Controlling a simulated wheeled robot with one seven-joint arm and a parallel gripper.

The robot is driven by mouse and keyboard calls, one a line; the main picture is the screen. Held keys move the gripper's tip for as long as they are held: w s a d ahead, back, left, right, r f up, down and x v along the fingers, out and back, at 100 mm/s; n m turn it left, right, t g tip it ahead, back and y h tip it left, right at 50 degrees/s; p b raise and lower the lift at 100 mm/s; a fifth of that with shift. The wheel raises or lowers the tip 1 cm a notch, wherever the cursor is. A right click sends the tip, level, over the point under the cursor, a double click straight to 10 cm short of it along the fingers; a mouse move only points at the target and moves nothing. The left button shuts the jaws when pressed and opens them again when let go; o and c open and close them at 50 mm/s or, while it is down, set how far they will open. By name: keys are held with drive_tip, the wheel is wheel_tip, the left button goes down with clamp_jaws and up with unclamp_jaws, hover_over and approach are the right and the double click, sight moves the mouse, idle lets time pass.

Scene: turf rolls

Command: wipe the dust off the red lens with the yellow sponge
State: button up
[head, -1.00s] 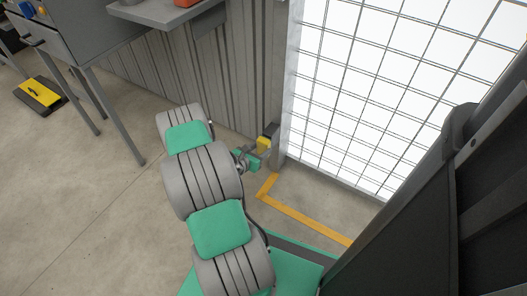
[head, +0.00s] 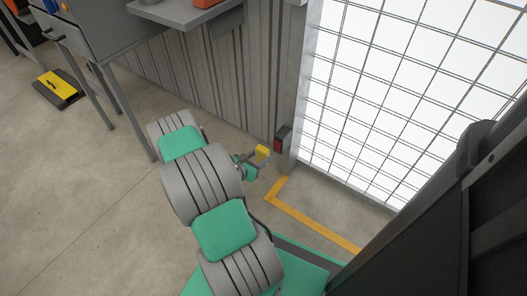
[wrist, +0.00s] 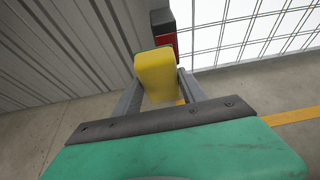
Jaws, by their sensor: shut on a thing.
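The yellow sponge (head: 262,151) is held in my gripper (head: 257,160), low in front of the corrugated wall. In the wrist view the sponge (wrist: 155,73) sits between the two fingers of my gripper (wrist: 160,88), which are shut on it. The red lens (head: 279,144) is on a dark housing by the door post, just up and right of the sponge, with a visible gap in the head view. In the wrist view the red lens (wrist: 167,40) shows behind the sponge, partly hidden by it. Dust on the lens is too small to make out.
A corrugated wall (head: 215,95) runs behind the gripper. A bright gridded door (head: 375,95) is at right, with a yellow floor line (head: 310,222) before it. A grey bench (head: 95,45) stands at upper left. A yellow-topped block (head: 57,83) lies on open floor.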

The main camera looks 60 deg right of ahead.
drive_tip(key=shift+a, duration=0.2)
drive_tip(key=shift+w+a, duration=0.15)
drive_tip(key=shift+a, duration=1.3)
